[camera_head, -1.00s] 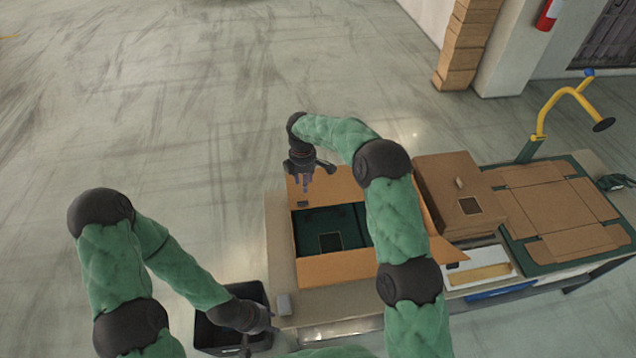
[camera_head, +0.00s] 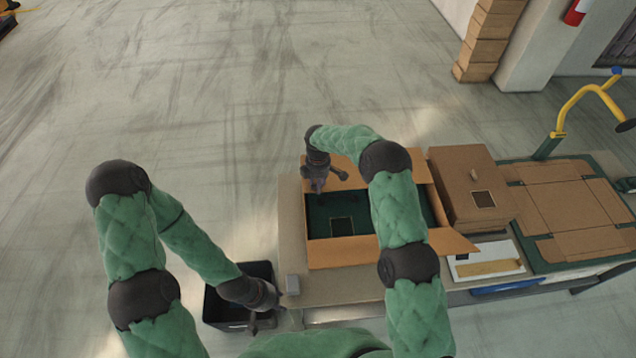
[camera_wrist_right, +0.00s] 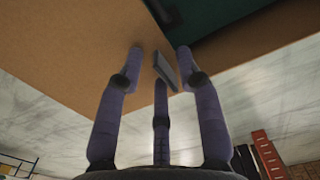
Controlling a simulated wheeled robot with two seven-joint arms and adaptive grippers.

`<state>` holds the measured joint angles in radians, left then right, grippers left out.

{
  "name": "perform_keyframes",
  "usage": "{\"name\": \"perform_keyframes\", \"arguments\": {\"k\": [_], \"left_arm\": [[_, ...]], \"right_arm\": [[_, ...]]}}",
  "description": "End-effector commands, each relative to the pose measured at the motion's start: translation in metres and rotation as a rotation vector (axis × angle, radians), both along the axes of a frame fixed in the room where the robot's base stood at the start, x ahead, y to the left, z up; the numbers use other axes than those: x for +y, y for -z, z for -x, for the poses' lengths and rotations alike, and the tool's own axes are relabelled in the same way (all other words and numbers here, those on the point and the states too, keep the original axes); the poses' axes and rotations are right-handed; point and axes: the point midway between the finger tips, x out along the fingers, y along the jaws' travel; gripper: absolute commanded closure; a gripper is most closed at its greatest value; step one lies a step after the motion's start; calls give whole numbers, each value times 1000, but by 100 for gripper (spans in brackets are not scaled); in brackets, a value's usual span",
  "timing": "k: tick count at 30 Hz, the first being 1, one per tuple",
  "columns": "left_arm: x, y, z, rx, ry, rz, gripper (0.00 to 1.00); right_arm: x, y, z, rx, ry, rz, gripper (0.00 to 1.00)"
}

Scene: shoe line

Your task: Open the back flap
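An open brown cardboard box (camera_head: 340,252) with a dark green interior (camera_head: 318,223) stands on the table. Its back flap (camera_head: 347,172) shows at the far edge, partly hidden by my right arm and gripper. My right gripper (camera_head: 319,187) is at the box's back left corner. In the right wrist view its purple fingers (camera_wrist_right: 160,75) are spread apart beside brown cardboard (camera_wrist_right: 70,50).
The black bin (camera_head: 222,312) stands by the table's left end. Right of the open box are a closed brown box (camera_head: 465,185), a white tray (camera_head: 505,252) and flat cardboard (camera_head: 565,205) on a green board.

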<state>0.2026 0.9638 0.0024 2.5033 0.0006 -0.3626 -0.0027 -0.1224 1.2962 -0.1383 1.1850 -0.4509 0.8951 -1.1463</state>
Motion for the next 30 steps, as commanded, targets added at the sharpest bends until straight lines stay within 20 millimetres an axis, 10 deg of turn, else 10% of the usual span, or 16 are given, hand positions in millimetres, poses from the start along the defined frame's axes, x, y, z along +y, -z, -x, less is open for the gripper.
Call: {"name": "perform_keyframes", "arguments": {"k": [5, 9, 30], "left_arm": [[0, 0, 0, 0, 0, 0, 60], [0, 0, 0, 0, 0, 0, 60], [0, 14, 0, 0, 0, 0, 60]], "right_arm": [[0, 0, 0, 0, 0, 0, 67], [0, 0, 0, 0, 0, 0, 100], [0, -35, -14, -11, 0, -1, 100]]}}
